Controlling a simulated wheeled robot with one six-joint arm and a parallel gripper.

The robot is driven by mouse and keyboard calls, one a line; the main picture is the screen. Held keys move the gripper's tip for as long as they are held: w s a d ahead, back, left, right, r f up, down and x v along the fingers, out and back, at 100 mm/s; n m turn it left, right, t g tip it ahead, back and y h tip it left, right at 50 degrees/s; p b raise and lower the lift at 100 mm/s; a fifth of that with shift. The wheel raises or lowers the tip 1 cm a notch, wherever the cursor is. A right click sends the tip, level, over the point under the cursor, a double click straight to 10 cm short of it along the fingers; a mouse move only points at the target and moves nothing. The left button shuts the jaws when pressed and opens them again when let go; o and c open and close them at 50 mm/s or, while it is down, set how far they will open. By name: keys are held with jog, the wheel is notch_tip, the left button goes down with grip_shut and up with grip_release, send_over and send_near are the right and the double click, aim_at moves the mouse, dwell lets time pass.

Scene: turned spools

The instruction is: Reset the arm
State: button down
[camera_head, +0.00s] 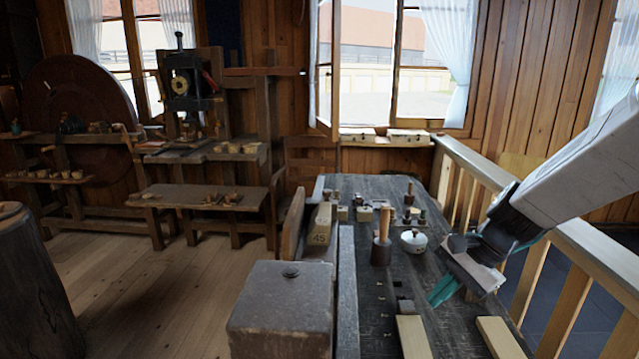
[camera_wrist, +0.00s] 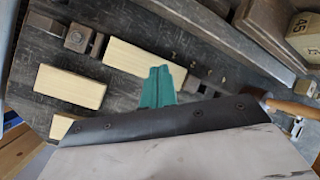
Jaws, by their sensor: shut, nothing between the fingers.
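My gripper (camera_head: 442,290) has teal fingers and hangs at the right side of the dark workbench (camera_head: 376,290), a little above its top. The fingers are together and hold nothing. In the wrist view the gripper (camera_wrist: 157,85) shows as a teal pair of closed fingertips over the dark bench top. My white arm comes in from the right in the head view. The fingers are apart from the pale wood blocks, one (camera_head: 412,337) of which lies at the near end of the bench.
A second pale block (camera_head: 498,338) lies nearby. A wooden railing (camera_head: 570,240) runs along the right. A grey box (camera_head: 281,310) stands left of the bench. Open floor lies further left.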

jog(key=s+d+r+n+h, duration=0.1)
jog(key=s+r+n+h, duration=0.1)
jog(key=s, duration=0.5)
jog(key=s+d+r+n+h, duration=0.1)
jog(key=s+r+n, duration=0.3)
jog(key=s, duration=0.4)
jog(key=s+d+r+n+h, duration=0.1)
jog(key=s+r+n+h, duration=0.2)
jog(key=s+n, duration=0.2)
jog(key=shift+s+d, duration=0.4)
jog(key=shift+s, duration=1)
jog(key=shift+r, duration=0.1)
